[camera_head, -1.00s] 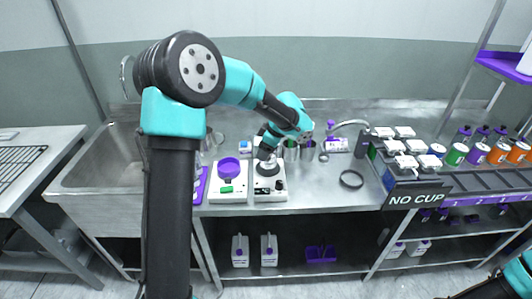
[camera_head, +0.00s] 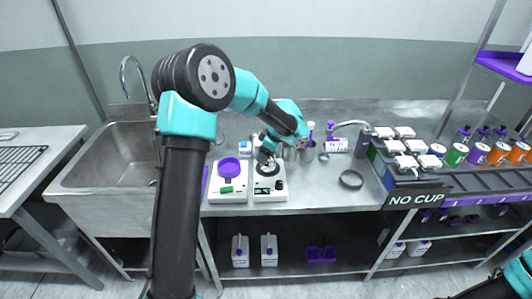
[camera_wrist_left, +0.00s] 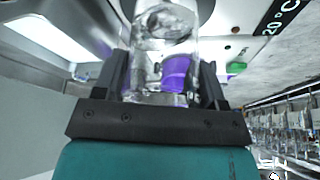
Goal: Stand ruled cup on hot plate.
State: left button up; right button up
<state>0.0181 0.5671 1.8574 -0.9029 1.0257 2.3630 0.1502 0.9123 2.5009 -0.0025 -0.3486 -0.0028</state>
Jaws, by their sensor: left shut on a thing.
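My left gripper (camera_head: 264,156) is shut on the clear glass ruled cup. In the left wrist view the cup (camera_wrist_left: 160,40) stands between the two dark fingers (camera_wrist_left: 166,85); its marks are too blurred to read. In the head view the gripper is low over the back of the right-hand white unit, the hot plate (camera_head: 269,190), and hides the cup. I cannot tell whether the cup touches the plate. My right arm shows only in the bottom right corner; its gripper is out of view.
A white unit with a purple dish (camera_head: 229,168) stands just left of the hot plate. Metal beakers (camera_head: 307,152) stand behind to the right. The sink (camera_head: 105,160) is at left. Bench front between ring and hot plate is clear.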

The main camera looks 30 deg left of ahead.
pick_arm(q)
jog(key=shift+f, duration=0.15)
jog(key=o, duration=1)
jog(key=v, duration=1.2)
jog(key=shift+a, duration=0.1)
